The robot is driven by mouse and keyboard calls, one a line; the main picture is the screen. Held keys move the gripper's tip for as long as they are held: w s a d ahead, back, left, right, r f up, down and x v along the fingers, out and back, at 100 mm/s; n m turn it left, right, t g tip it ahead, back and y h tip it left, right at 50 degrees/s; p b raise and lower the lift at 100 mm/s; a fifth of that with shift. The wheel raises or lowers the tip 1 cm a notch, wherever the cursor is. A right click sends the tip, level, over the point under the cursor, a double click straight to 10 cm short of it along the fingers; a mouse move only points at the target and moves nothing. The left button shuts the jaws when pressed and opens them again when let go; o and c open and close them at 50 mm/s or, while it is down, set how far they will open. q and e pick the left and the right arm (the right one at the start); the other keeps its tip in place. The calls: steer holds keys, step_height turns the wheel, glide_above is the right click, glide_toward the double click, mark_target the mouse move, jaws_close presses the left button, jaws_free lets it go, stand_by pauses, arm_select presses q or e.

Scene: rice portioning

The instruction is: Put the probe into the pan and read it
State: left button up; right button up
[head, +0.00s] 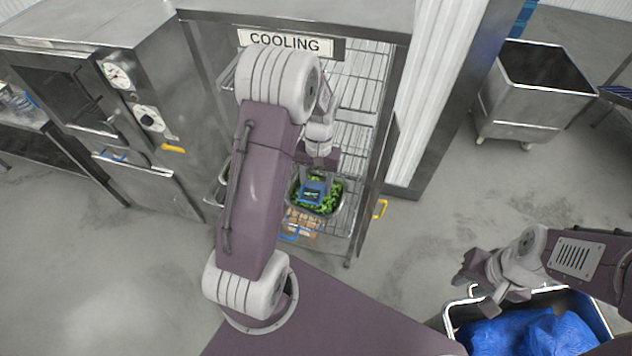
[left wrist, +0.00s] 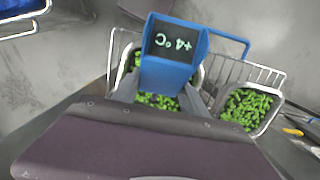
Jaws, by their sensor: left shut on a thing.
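The blue probe (head: 313,190) is in my left gripper (head: 318,172), which is shut on it. In the left wrist view the probe (left wrist: 172,58) has a dark display reading +4 °C, upside down in the picture. It stands over a metal pan (head: 341,203) of green vegetables on a rack in the cooling cabinet. The pan's green contents show behind the probe in the left wrist view (left wrist: 158,101). The probe's tip is hidden, so I cannot tell how deep it goes. My right gripper (head: 476,290) is empty and looks open, away at the right.
A second pan of green vegetables (left wrist: 276,101) stands beside the first. The cooling cabinet (head: 385,160) is open, with wire shelves above the pan and a frame post at its right. A bin with blue bags (head: 590,305) is below my right gripper. A steel cart (head: 520,105) stands farther back.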

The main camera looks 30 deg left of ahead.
arm_select(q)
steer(key=f+b, duration=0.1)
steer(key=f, duration=0.1)
steer(key=a+f+b, duration=0.1)
steer(key=f+b, duration=0.1)
steer(key=f, duration=0.1)
steer(key=shift+b, duration=0.3)
steer(key=shift+d+f+b, duration=0.35)
steer(key=shift+f+b, duration=0.15)
steer(key=shift+a, duration=0.3)
steer(key=shift+d, duration=0.2)
steer(key=shift+a, duration=0.15)
steer(key=shift+r, duration=0.1)
stand_by(3.1)
